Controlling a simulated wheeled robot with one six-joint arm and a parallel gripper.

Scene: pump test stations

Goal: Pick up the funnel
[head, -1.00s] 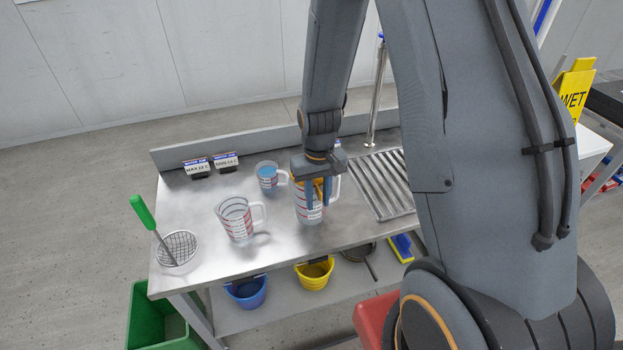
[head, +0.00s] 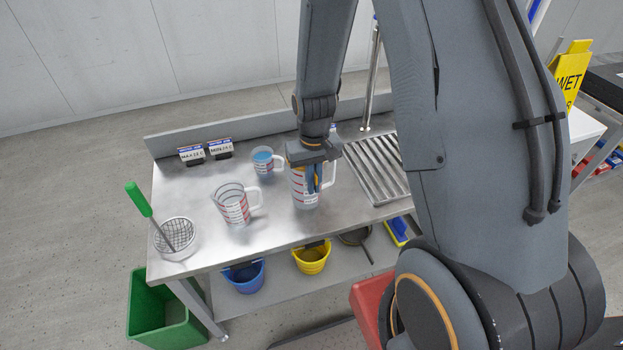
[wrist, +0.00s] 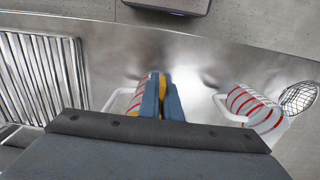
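The yellow funnel (wrist: 162,84) shows in the wrist view as a narrow strip between the two blue fingers of my gripper (wrist: 161,78). Most of it is hidden by the fingers. My gripper (head: 315,188) points down at the large clear measuring jug with red marks (head: 300,196), at the jug's mouth. The fingers are close together, shut on the funnel. I cannot tell how far the funnel sits inside the jug.
A second clear jug (head: 231,207) and a smaller one with blue liquid (head: 263,160) stand to the left. A strainer with a green handle (head: 140,200) is at the table's left end. A ribbed drain rack (head: 376,172) lies to the right. Bare steel shows between them.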

